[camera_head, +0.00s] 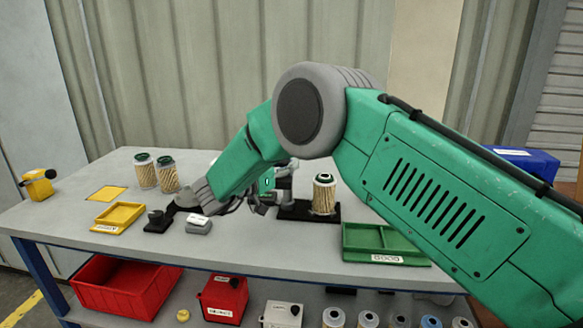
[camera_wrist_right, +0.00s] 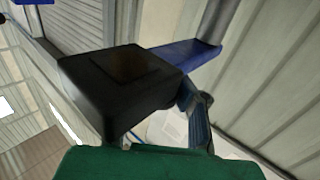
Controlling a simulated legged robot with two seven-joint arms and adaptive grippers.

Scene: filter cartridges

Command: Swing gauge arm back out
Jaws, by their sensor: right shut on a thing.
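The gauge stand has a black base (camera_head: 293,209) on the bench, with a filter cartridge (camera_head: 324,195) upright on its right part. A grey gauge arm (camera_head: 285,177) rises at the left of that cartridge and is partly hidden by my green forearm. In the right wrist view a large black block (camera_wrist_right: 120,90) fills the middle and the fingertips cannot be made out. My left gripper does not show.
Two cartridges (camera_head: 166,174) stand at the back left. A green tray (camera_head: 352,254) is right of the gauge; a blue bin (camera_head: 530,161) is beyond. A red bin (camera_head: 120,296) is below.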

